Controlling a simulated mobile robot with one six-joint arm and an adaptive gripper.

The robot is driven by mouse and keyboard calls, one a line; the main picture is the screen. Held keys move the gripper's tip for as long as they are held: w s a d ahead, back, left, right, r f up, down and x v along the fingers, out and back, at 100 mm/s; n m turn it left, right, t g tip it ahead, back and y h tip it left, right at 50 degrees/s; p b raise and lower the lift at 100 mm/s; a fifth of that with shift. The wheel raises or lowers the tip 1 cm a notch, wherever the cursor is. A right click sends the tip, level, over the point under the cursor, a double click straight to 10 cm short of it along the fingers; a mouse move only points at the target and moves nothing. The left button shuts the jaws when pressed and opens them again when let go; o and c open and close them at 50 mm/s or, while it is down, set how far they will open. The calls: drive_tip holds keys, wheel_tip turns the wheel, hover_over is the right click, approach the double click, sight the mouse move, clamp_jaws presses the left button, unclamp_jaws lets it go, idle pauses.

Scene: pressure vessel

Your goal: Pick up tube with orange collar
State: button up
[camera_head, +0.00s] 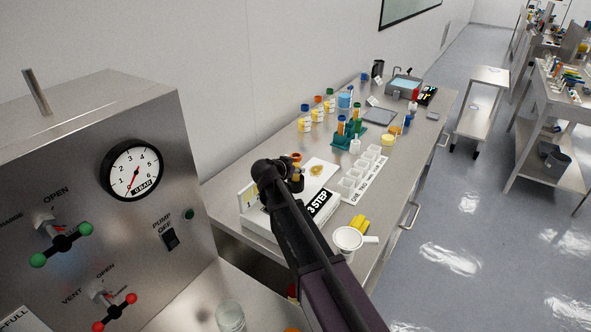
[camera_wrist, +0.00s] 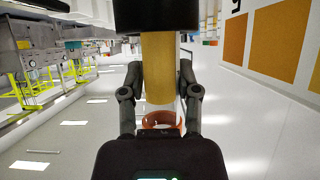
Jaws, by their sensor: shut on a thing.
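The tube with the orange collar is in my gripper (camera_wrist: 160,92). In the wrist view the tube (camera_wrist: 159,62) is clear with yellow-amber contents, a black part across one end and the orange collar (camera_wrist: 160,119) near the palm. The fingers are closed on both sides of it. In the head view my arm reaches over the bench's near end, and the tube (camera_head: 296,159) shows as a small orange-brown piece beside my wrist. Most of my gripper is hidden there behind the arm.
Below my arm lie a white "3 STEP" box (camera_head: 321,206) and a white card (camera_head: 320,172). Beyond stand a white cup tray (camera_head: 373,178), a green rack (camera_head: 345,143) with tubes, and several bottles. A white funnel-like cup (camera_head: 348,239) is at the front. The gauge panel (camera_head: 90,180) is left.

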sight(296, 156)
drive_tip(key=shift+r+p, duration=4.65)
drive_tip(key=shift+r, duration=0.15)
drive_tip(key=shift+f, duration=0.1)
